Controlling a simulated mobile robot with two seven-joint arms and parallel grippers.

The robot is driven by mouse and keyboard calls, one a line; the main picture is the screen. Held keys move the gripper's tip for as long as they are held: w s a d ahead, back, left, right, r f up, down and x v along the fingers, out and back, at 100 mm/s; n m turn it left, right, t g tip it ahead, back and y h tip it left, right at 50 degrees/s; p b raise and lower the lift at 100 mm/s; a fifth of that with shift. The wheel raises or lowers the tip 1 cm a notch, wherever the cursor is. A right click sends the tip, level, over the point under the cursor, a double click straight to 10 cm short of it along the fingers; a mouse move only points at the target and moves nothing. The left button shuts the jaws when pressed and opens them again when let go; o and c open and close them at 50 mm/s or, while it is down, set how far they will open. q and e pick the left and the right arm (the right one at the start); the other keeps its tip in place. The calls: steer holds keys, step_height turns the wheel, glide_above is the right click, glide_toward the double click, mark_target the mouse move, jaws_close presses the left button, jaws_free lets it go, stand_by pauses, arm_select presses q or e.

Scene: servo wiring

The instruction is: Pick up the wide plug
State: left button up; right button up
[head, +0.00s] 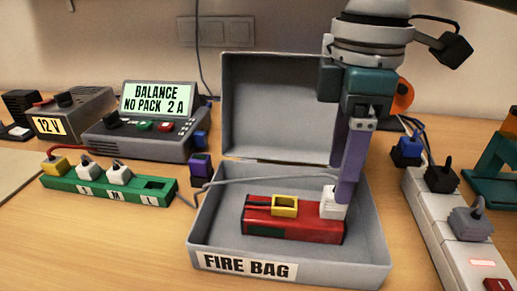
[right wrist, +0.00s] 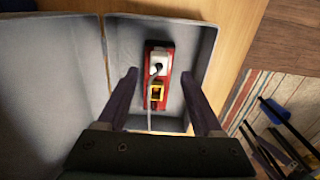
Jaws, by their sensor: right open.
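A white plug (head: 332,205) with a grey cable sits on the right end of a red battery pack (head: 292,222), which lies in the open grey fire bag box (head: 214,252). It looks like the wide plug. The white plug also shows in the right wrist view (right wrist: 158,62), between and beyond the fingertips. My right gripper (head: 346,190) points down at it, open, with purple fingers. In the right wrist view its fingers (right wrist: 159,76) stand apart on either side of the pack, with nothing held. I cannot tell whether a finger touches the plug. My left gripper is not in view.
The box's raised lid (head: 270,105) stands behind. A yellow socket (head: 285,205) is on the pack. A purple plug (head: 200,168) and a green strip (head: 105,190) with several plugs lie left. A charger (head: 150,130) stands behind them. A white power strip (head: 455,235) lies right.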

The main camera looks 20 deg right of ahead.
step_height(320, 180, down, 5)
steer(key=shift+f+b, duration=0.15)
steer(key=shift+b, duration=0.15)
steer(key=shift+w, duration=0.1)
steer(key=shift+c, duration=0.4)
jaws_close()
